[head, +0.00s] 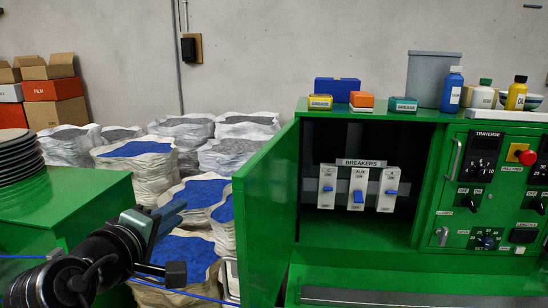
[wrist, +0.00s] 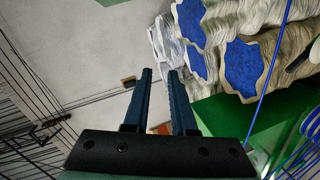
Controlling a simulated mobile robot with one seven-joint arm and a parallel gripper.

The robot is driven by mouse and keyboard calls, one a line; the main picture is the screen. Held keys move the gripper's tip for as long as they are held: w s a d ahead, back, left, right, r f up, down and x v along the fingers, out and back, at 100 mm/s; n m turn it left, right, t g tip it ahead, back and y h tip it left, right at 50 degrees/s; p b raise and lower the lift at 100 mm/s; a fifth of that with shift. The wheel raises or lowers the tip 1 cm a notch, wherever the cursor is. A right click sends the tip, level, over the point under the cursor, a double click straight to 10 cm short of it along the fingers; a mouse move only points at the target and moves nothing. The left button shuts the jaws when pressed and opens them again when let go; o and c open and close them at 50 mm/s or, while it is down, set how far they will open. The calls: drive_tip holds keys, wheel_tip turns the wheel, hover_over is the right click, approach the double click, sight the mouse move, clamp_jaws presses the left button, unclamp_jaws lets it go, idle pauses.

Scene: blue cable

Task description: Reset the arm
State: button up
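My gripper (head: 170,214) is at the lower left of the head view, in front of sacks of blue material and left of the open green cabinet door (head: 266,215). In the wrist view its two dark blue fingers (wrist: 160,75) stand apart with a clear gap and nothing between them. My black arm comes in from the lower left corner. The fingers appear to touch nothing.
The green cabinet (head: 370,235) holds a breaker panel (head: 358,187) with several switches. Boxes and bottles stand on top. Several sacks (head: 135,165) fill the back. A green surface (head: 85,205) carries stacked dark discs (head: 20,160). A thin blue cable (head: 195,294) runs below my gripper.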

drive_tip(key=s+d+r+m+t+y, duration=0.2)
drive_tip(key=d+r+m+t, duration=0.25)
drive_tip(key=d+r, duration=0.5)
drive_tip(key=s+d+r+m+t, duration=0.4)
drive_tip(key=s+r, duration=0.4)
drive_tip(key=s, duration=0.1)
drive_tip(key=s+d+r+m+t, duration=0.3)
drive_tip(key=s+d+r+m, duration=0.1)
drive_tip(key=s+r, duration=0.5)
drive_tip(key=shift+d+r+t, duration=0.25)
drive_tip(key=shift+r+t, duration=0.05)
drive_tip(key=shift+t, duration=0.05)
